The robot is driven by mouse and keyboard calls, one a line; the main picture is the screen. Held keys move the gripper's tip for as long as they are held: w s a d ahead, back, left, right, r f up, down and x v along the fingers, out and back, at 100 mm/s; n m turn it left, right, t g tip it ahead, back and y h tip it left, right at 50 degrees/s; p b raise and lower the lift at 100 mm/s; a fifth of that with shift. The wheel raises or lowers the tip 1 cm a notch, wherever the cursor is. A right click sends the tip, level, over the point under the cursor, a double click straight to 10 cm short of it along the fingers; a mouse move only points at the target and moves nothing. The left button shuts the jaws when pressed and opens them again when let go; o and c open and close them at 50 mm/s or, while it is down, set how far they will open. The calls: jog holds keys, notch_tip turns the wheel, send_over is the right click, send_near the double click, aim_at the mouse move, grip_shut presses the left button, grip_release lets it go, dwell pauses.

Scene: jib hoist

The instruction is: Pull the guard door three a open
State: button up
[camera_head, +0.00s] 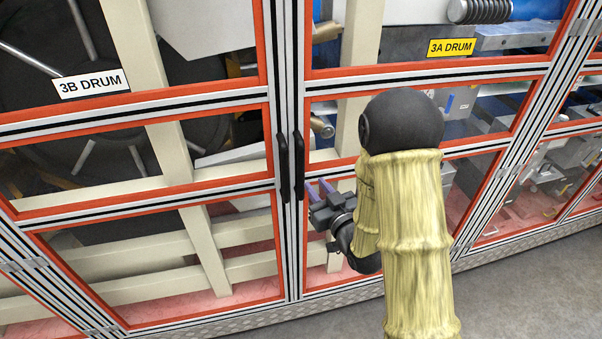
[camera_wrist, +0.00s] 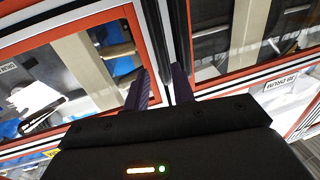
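Guard door 3A (camera_head: 427,67) is the right door, a clear panel in a red-edged aluminium frame with a yellow "3A DRUM" label (camera_head: 451,47). It looks shut. Its black upright handle (camera_head: 299,165) is on its left edge, beside the handle of door 3B (camera_head: 283,168). My gripper (camera_head: 319,188) is just right of the lower end of the 3A handle, fingers towards it. In the wrist view my gripper (camera_wrist: 160,78) has its two purple fingers apart, with a dark upright bar, apparently the 3A handle (camera_wrist: 153,45), running down between them. Contact cannot be told.
Door 3B (camera_head: 60,118) with a white "3B DRUM" label (camera_head: 91,84) stands shut on the left. More framed panels (camera_head: 540,185) continue right. Drums and beams are behind the panels. Grey floor (camera_head: 540,290) is clear at the lower right.

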aim_at(303, 167)
jog(key=p+x, duration=0.1)
jog(key=x, duration=0.3)
jog(key=p+x, duration=0.1)
jog(key=x, duration=0.3)
jog(key=shift+w+a+r, duration=0.2)
jog(key=shift+w, duration=0.1)
jog(key=shift+w+a+f, duration=0.15)
jog(key=shift+w+a, duration=0.1)
jog(key=shift+w, duration=0.2)
grip_shut()
